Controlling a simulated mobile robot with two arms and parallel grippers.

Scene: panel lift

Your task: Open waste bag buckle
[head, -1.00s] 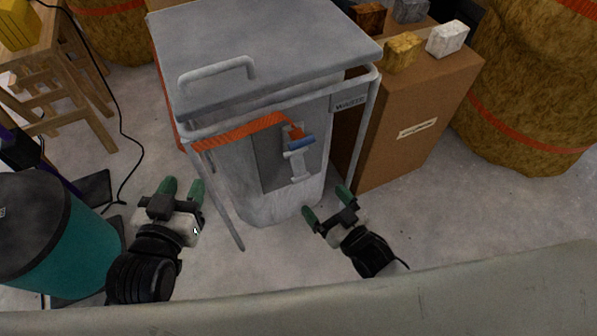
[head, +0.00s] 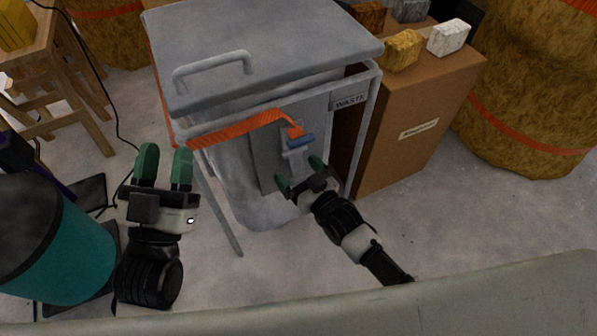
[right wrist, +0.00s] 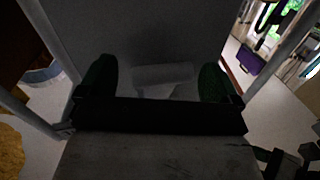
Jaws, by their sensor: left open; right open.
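The grey waste bin (head: 270,75) with a lid and handle stands at the centre of the head view, with a grey bag hanging in its frame. An orange strap (head: 235,130) runs across its front to a buckle with a blue part (head: 300,141) on a grey plate. My right gripper (head: 300,174) is open and empty, just below the buckle. In the right wrist view its green fingers (right wrist: 160,82) stand apart with a pale grey piece between them, farther off. My left gripper (head: 164,165) is open and empty, left of the bin and apart from it.
A cardboard box (head: 415,120) with several blocks on top stands right of the bin. A teal drum (head: 55,240) is at the left, near a wooden stool (head: 55,80) and a black cable. Straw-coloured bales stand behind.

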